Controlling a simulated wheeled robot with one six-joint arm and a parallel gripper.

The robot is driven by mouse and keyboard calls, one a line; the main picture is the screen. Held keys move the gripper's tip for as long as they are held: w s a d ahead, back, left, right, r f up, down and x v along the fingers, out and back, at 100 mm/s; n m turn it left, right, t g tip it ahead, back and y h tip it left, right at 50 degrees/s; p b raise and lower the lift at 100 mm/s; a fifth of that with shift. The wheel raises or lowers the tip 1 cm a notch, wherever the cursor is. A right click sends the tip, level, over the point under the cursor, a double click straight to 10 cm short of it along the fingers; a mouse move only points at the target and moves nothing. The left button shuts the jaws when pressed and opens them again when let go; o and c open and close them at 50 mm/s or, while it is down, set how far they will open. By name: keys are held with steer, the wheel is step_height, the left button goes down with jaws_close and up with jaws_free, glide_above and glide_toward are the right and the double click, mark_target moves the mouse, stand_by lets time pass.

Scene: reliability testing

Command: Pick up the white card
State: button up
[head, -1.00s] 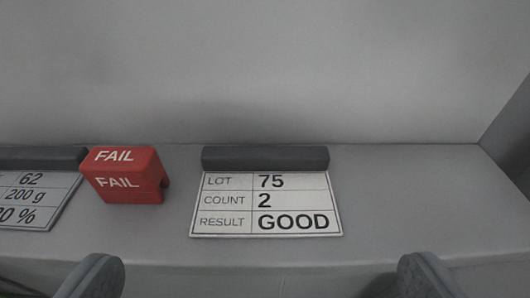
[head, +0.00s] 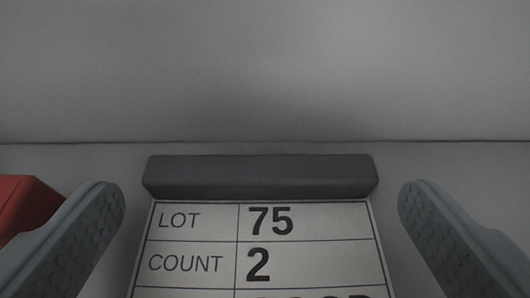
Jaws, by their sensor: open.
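The white card (head: 200,246) lies in the lower middle of the head view, with a dark grey bar (head: 260,176) along its top edge. It reads LOT 75 and COUNT 2; its lowest row is cut off by the frame's bottom edge. My gripper (head: 261,205) is open, with one grey finger on each side of the card and bar. A gap shows between each finger and the bar, and nothing is held.
A red block (head: 22,206) sits at the left edge, partly behind my left finger and cut off by the frame. A plain grey wall (head: 265,70) rises behind the grey shelf (head: 390,158).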

steer(key=shift+x, duration=0.8)
steer(key=c, duration=0.7)
